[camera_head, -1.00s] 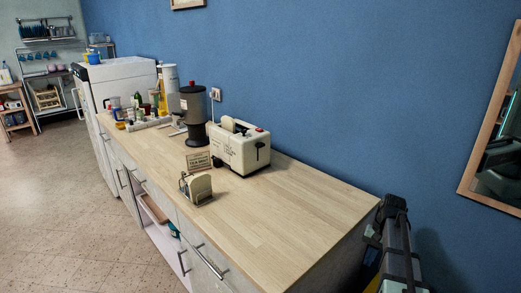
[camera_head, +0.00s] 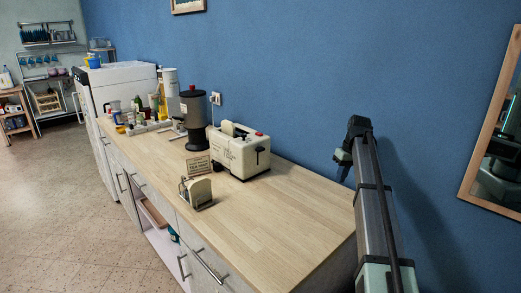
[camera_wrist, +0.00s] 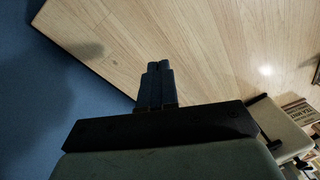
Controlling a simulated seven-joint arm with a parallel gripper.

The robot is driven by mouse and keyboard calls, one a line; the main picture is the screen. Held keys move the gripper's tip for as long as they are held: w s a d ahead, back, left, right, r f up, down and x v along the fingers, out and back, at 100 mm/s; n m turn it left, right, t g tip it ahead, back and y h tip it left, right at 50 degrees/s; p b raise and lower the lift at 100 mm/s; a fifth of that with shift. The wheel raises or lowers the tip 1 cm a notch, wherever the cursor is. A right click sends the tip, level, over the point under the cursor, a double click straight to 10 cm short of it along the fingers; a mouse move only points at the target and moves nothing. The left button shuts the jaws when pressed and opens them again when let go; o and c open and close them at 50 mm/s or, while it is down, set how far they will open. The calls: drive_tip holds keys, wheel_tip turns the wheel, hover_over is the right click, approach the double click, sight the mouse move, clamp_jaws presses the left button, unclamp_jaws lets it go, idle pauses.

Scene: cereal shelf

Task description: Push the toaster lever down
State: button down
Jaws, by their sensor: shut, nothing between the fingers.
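The cream toaster (camera_head: 236,152) stands on the wooden counter near the blue wall, with bread showing in its top slot. Its black lever (camera_head: 260,155) is on the end facing me, near the upper part of that end. In the wrist view, part of the toaster (camera_wrist: 275,125) and a dark lever-like piece show at the right edge. My gripper (camera_wrist: 156,68) is shut and empty, its two dark fingers together above the bare counter. In the head view my arm stands right of the counter, apart from the toaster; the fingertips cannot be made out there.
The counter (camera_head: 285,215) is clear between the toaster and its right end. A small metal holder (camera_head: 196,192) and a sign (camera_head: 198,166) stand in front of the toaster. A dark coffee grinder (camera_head: 194,118) is close behind it. The blue wall borders the counter.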

drive_tip(key=w+a+r+n, duration=0.4)
drive_tip(key=w+a+r, duration=0.2)
drive_tip(key=w+a, duration=0.6)
drive_tip(key=n+h, duration=0.1)
drive_tip(key=n, duration=0.4)
approach(261, 148)
drive_tip(key=shift+s+r, duration=0.25)
drive_tip(key=shift+r, duration=0.05)
drive_tip(key=shift+f, duration=0.2)
drive_tip(key=shift+w+a+f, duration=0.1)
drive_tip(key=shift+a+f, duration=0.05)
drive_tip(key=shift+f, duration=1.5)
drive_tip(key=shift+w+a+f, duration=0.1)
drive_tip(key=shift+a+f, duration=0.05)
drive_tip(key=shift+f, duration=1.5)
drive_tip(key=shift+f, duration=0.1)
